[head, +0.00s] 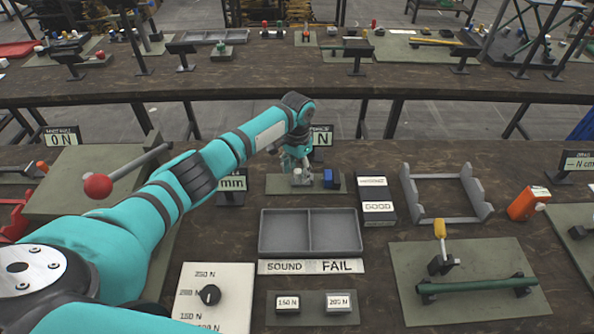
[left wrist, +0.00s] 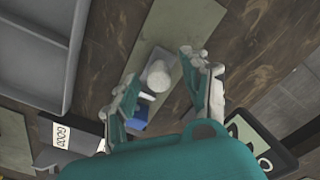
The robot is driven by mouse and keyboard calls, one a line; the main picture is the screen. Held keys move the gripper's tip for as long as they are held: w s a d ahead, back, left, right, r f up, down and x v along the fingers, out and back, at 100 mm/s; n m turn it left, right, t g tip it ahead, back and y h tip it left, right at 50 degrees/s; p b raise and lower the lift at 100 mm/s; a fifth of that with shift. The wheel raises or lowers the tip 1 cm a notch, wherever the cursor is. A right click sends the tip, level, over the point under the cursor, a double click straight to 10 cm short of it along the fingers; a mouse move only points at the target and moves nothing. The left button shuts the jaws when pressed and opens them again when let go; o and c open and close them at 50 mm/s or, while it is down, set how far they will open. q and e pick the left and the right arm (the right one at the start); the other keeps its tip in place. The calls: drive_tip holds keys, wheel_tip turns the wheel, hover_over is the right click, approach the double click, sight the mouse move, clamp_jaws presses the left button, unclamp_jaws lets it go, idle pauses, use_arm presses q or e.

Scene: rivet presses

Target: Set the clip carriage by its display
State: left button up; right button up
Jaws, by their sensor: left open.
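A narrow grey-green plate (head: 277,186) on the far part of the bench carries a pale metal knob or post and a blue block (head: 328,178). I cannot tell which part is the clip carriage. My left gripper (head: 298,172) points down over the plate, open. In the left wrist view its fingers (left wrist: 160,70) stand either side of the pale round post (left wrist: 158,76); contact is unclear. The blue block (left wrist: 138,120) is partly behind a finger. A display marked mm (head: 232,184) stands left of the plate; my arm hides its number. My right gripper is out of view.
A two-part grey tray (head: 310,252) lies in front of the plate, with a SOUND/FAIL strip (head: 310,267) before it. A GOOD-labelled block (head: 377,207) and a grey frame (head: 446,219) stand to the right. A red-ball lever (head: 98,186) stands left, close to my arm.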

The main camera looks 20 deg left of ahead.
sight(297, 171)
use_arm(q)
wheel_tip(297, 171, up, 11)
drive_tip(key=shift+r, duration=0.15)
idle(0.4)
